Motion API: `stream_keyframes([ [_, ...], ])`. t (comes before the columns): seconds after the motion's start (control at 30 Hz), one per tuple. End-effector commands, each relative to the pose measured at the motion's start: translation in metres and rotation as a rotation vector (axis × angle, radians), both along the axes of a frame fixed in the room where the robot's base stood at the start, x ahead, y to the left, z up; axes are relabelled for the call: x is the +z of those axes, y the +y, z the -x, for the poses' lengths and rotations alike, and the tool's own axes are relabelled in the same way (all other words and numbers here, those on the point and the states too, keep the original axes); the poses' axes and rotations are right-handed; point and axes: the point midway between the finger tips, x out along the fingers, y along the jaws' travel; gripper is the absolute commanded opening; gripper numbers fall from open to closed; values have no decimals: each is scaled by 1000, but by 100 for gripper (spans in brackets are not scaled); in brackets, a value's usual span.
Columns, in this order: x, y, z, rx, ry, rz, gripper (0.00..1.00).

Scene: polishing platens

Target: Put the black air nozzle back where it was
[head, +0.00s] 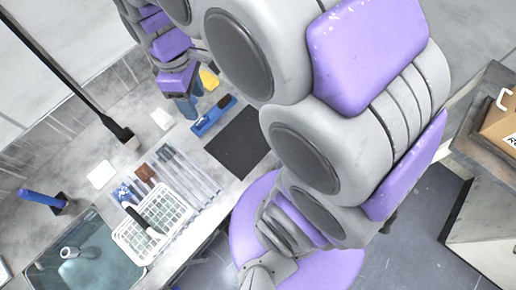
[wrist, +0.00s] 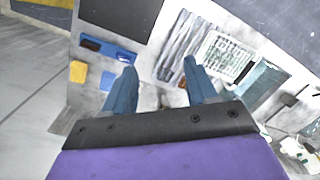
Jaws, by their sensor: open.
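A dark elongated item (head: 139,219) lies in the white basket (head: 176,226) at the left in the head view; I cannot tell for sure whether it is the black air nozzle. The basket also shows in the wrist view (wrist: 208,42), where the item is too small to tell. My gripper (head: 187,108) is above the counter's far part, near the blue tray. In the wrist view my gripper (wrist: 159,82) has its two blue fingers spread apart with nothing between them.
A blue tray (head: 203,126), a yellow block (head: 208,79) and a black mat (head: 236,142) lie on the counter. A clear ribbed rack (head: 190,170) adjoins the basket. A sink (head: 85,260) is at lower left. A black pole (head: 75,85) crosses over the counter.

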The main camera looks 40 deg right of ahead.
Motion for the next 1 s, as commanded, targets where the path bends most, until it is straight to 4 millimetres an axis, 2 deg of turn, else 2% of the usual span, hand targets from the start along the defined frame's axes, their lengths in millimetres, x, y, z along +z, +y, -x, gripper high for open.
stream_keyframes([
  [0.03, 1, -8, 19, -82, 1, 7, 57],
  [0.3, -10, -39, 113, -544, 23, 58, 57],
  [0.4, -17, -45, 142, -681, 32, 76, 57],
  [0.5, -23, -48, 161, -781, 37, 89, 57],
  [0.67, -28, -50, 176, -856, 42, 101, 57],
  [1.0, -30, -50, 177, -862, 42, 101, 57],
])
